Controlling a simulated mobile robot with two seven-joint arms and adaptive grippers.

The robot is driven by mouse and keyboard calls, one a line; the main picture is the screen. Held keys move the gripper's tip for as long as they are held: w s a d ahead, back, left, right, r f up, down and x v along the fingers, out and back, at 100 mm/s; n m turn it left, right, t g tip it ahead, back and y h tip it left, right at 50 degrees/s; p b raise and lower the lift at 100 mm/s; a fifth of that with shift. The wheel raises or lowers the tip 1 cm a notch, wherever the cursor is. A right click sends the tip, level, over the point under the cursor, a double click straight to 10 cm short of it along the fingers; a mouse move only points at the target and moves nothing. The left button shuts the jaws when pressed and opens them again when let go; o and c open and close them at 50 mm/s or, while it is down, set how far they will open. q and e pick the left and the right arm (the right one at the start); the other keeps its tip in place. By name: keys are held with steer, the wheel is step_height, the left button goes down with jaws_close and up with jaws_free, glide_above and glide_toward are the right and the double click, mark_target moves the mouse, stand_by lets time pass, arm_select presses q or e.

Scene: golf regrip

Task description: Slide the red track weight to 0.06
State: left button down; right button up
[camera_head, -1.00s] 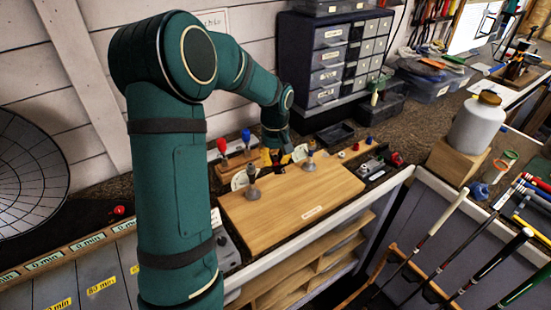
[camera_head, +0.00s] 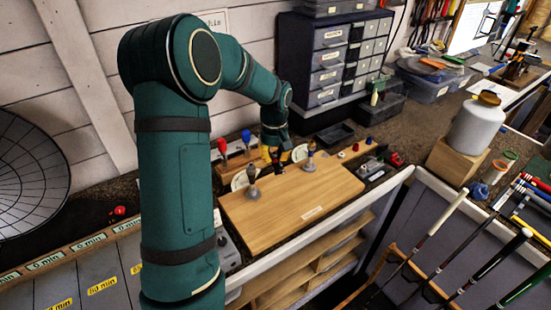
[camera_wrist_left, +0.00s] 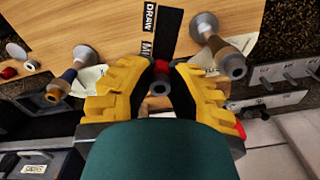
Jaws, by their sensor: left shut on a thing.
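My left gripper (camera_wrist_left: 160,84) has its yellow fingers closed around a small knob at the end of the black track (camera_wrist_left: 168,28). The red track weight (camera_wrist_left: 160,66) shows as a bit of red between the fingertips, with a grey round end below it; the fingers hide the rest. The track lies on the wooden board (camera_wrist_left: 110,25) beside labels, one reading "DRAW" (camera_wrist_left: 149,16). In the head view the left gripper (camera_head: 277,158) is at the board's back edge, partly hidden by my arm. My right gripper is not in view.
Two post-like fittings stand on the board, one left (camera_head: 252,184) and one right (camera_head: 310,160) of the gripper. Red and blue tools stand in a holder (camera_head: 238,160) behind it. A drawer cabinet (camera_head: 335,55) stands at the back.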

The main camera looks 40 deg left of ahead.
arm_select(q)
steer(key=shift+w+a, duration=0.4)
steer(key=shift+a, duration=0.1)
stand_by(0.3)
steer(key=c, duration=0.9)
jaws_free()
step_height(320, 180, up, 12)
steer(key=shift+r, duration=0.1)
